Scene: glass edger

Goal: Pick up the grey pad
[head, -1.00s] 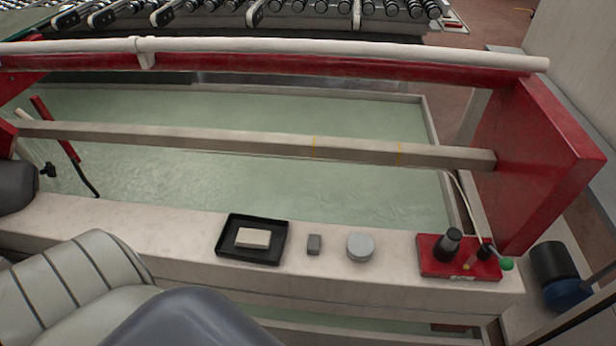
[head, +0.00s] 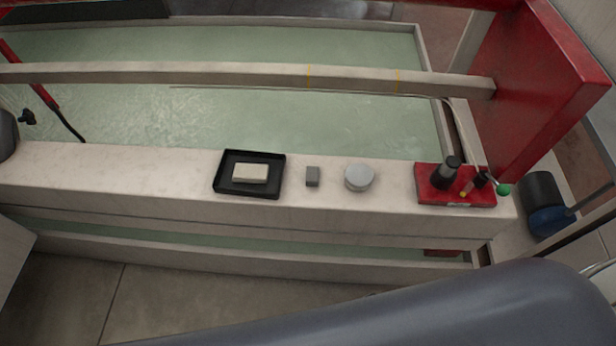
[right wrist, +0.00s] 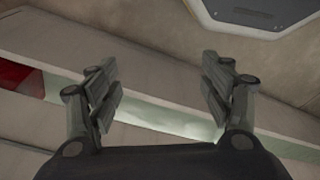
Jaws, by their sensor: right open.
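The grey pad (head: 313,176) is a small dark-grey block on the pale ledge (head: 110,170) in the head view. It lies between a black tray (head: 220,181) and a round light-grey lid or puck (head: 359,178), touching neither. Nothing covers it. My right gripper (right wrist: 160,88) shows in the right wrist view with its two fingers spread wide and nothing between them. The pad cannot be made out in that view. Neither gripper shows in the head view.
The black tray holds a cream block (head: 250,173). A red holder (head: 433,195) with dark upright items stands at the ledge's right. A beam (head: 200,73) crosses the water basin (head: 250,118) behind, and a red upright (head: 545,80) rises at right.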

